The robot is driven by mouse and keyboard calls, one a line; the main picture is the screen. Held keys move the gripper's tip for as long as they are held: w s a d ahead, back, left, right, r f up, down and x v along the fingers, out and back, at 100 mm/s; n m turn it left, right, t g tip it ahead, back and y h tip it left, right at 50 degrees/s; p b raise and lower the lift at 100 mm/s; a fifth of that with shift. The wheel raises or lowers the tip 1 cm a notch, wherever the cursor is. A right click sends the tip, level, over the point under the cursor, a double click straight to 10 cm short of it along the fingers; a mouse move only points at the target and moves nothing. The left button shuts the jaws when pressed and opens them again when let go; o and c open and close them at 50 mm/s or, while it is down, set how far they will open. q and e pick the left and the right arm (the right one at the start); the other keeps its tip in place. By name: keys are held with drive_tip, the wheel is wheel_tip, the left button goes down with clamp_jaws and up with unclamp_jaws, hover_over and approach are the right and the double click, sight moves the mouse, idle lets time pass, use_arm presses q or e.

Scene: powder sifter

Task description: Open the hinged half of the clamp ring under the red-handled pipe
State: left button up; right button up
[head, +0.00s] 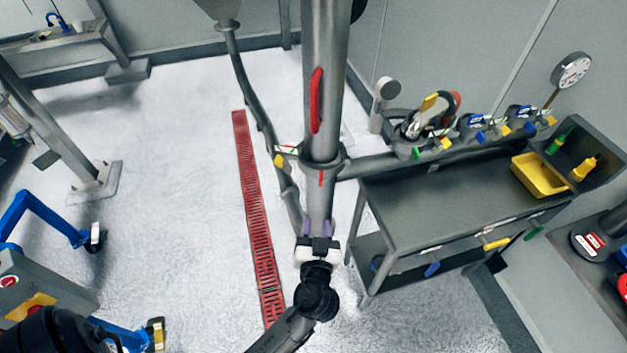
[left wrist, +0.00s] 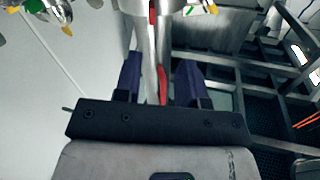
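The upright grey pipe (head: 325,60) with its long red handle (head: 316,100) stands at the centre of the head view. The clamp ring (head: 335,168) circles the pipe below the handle. A red strip (head: 320,178) shows on the ring's near side. My left gripper (head: 318,224) is just below and in front of the ring, with its purple fingers apart. In the left wrist view, the fingers of the left gripper (left wrist: 160,82) stand apart, with a red piece (left wrist: 162,84) and grey pipe showing between them. I cannot tell whether they touch anything. My right gripper is not in view.
A grey bench (head: 440,195) with a yellow tray (head: 537,178) stands to the right. A side pipe (head: 370,166) runs from the ring area toward the bench. A red floor grate (head: 255,210) lies left of the pipe.

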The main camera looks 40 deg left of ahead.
sight(321, 183)
use_arm(q)
drive_tip(key=shift+n+t, duration=0.4)
drive_tip(key=shift+n, duration=0.5)
drive_tip(key=x, duration=0.4)
drive_tip(key=p+x, duration=0.1)
drive_tip(key=x, duration=0.3)
drive_tip(key=p+x, duration=0.1)
drive_tip(key=x, duration=0.3)
drive_tip(key=shift+w+d+r, duration=0.15)
drive_tip(key=shift+w+r, duration=0.05)
drive_tip(key=shift+w, duration=0.25)
drive_tip(key=shift+w+a+f, duration=0.1)
drive_tip(key=shift+w+a, duration=0.35)
drive_tip(key=shift+w, duration=0.05)
drive_tip(key=shift+c, duration=0.2)
clamp_jaws()
